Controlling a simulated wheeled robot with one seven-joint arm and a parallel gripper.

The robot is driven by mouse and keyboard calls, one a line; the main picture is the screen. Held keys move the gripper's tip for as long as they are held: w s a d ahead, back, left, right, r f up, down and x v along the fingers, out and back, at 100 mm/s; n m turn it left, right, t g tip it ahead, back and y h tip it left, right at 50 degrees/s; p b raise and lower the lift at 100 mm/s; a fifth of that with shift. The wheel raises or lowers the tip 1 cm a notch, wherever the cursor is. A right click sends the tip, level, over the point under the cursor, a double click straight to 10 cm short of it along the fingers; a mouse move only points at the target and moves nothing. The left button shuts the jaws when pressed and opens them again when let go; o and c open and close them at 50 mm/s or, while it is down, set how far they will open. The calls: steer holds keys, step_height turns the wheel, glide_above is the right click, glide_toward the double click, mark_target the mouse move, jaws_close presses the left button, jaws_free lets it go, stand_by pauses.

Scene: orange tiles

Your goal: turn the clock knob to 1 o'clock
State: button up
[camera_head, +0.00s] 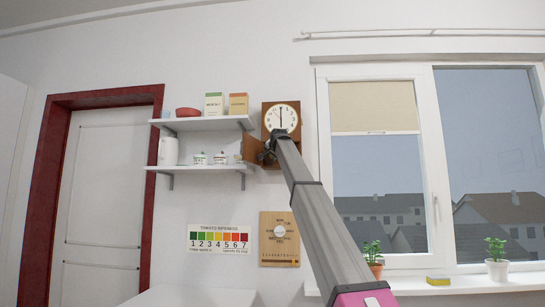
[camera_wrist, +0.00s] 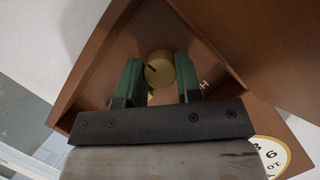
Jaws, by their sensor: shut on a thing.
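The wooden clock (camera_head: 267,107) hangs on the wall in the head view. Its white dial (camera_head: 281,118) shows one hand pointing up and one pointing down, about 6 o'clock. A small wooden door (camera_head: 252,148) stands open below the dial. In the wrist view the brass knob (camera_wrist: 159,68) sits inside the wooden case, with a dark mark at its lower left and a letter H on the wood nearby. My gripper (camera_wrist: 159,80) has its green fingers on either side of the knob and is shut on it. In the head view my arm hides the knob.
Two white shelves (camera_head: 205,124) with jars and boxes are left of the clock. A window (camera_head: 375,160) is at the right, with potted plants (camera_head: 497,262) on its sill. A ripeness chart (camera_head: 219,239) and a wooden board (camera_head: 279,250) hang below.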

steer(key=shift+n, duration=0.3)
steer(key=shift+a+r+n+g+h, duration=0.1)
steer(key=shift+n+g+h, duration=0.2)
steer(key=shift+n+h, duration=1.3)
steer(key=o, duration=0.9)
